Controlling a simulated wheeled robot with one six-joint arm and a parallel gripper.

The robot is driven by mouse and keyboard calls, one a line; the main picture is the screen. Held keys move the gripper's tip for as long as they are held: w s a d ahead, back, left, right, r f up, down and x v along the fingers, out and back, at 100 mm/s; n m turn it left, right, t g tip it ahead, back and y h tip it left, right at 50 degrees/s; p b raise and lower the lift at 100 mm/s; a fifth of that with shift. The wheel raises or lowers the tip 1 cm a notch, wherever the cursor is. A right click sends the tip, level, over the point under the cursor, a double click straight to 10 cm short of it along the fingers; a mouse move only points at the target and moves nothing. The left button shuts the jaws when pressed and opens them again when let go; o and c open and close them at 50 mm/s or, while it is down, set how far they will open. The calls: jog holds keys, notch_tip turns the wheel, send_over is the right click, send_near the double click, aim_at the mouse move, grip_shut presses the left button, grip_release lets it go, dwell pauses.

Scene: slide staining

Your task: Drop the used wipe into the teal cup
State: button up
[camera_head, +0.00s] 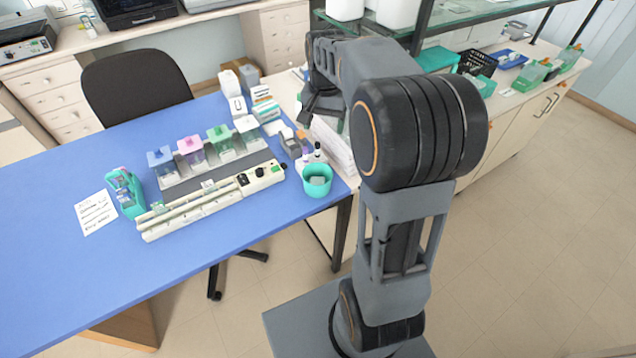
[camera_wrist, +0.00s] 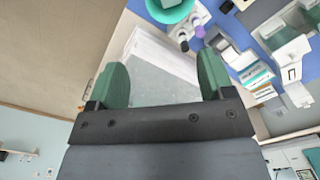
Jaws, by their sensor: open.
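The teal cup (camera_head: 317,187) stands upright at the right front corner of the blue table. A pale grey-white patch (camera_head: 318,181) shows inside it; I cannot tell for sure whether this is the used wipe. The cup also shows at the top edge of the wrist view (camera_wrist: 169,13), partly cut off. My gripper (camera_wrist: 162,75) is open, with its two green fingers apart and nothing seen held between them. It is apart from the cup, over a white stack of sheets (camera_wrist: 160,58). In the head view my arm partly hides the gripper.
The stack also shows behind the cup (camera_head: 334,146). Small bottles (camera_head: 316,154) stand close to the cup. A staining rack (camera_head: 215,199), coloured jars (camera_head: 191,150) and a teal tape dispenser (camera_head: 125,193) stand to the left. The table's left part is clear.

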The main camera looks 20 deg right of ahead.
jog(key=shift+r, duration=0.75)
jog(key=s+a+f+n+t, duration=0.1)
jog(key=s+a+n+t, duration=0.1)
jog(key=s, duration=0.6)
jog(key=s+a+f+n+t, duration=0.1)
jog(key=s+a+n+t, duration=0.1)
jog(key=s+a+n, duration=0.3)
jog(key=s+a, duration=0.2)
jog(key=s, duration=0.1)
jog(key=shift+a+n+t, duration=0.15)
jog(key=shift+n+t, duration=0.15)
